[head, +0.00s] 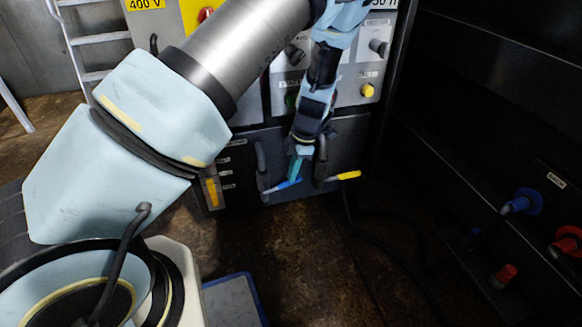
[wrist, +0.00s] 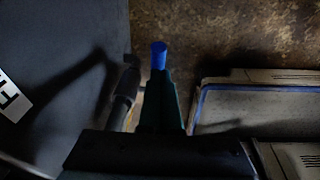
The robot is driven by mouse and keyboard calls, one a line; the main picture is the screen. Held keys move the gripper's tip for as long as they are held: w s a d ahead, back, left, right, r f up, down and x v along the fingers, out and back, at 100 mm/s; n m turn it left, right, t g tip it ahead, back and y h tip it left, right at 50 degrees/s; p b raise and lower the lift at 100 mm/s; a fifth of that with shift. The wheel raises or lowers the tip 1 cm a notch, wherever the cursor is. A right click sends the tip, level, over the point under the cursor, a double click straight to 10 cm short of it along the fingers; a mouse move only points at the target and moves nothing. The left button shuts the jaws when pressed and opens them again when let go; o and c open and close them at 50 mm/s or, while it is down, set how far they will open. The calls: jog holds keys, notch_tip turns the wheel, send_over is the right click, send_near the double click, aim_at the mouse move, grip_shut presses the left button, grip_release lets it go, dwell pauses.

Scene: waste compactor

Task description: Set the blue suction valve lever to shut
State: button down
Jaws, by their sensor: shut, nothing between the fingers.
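The blue valve lever (head: 283,185) sits low on the front of the dark cabinet, close to the floor. It points left and slightly down in the head view. My gripper (head: 298,168) reaches down to it with its teal fingertips shut and empty, right at the lever's inner end. In the wrist view the lever's blue end (wrist: 158,54) shows just beyond the shut fingertips (wrist: 159,78). I cannot tell whether they touch. The lever's pivot and any position marks are hidden or too dark to read.
A yellow lever (head: 345,176) sits just right of the blue one. Dark upright pipes (head: 262,165) flank my gripper. A dark rack with a blue coupling (head: 522,202) stands at the right.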

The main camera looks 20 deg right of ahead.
aim_at(298, 179)
jog(key=shift+d+f+y+p, duration=0.6)
jog(key=shift+f+y+p, duration=0.1)
jog(key=shift+y+p, duration=0.35)
jog(key=shift+s+d+f, duration=0.1)
jog(key=shift+d+f, duration=0.2)
jog(key=shift+f, duration=0.4)
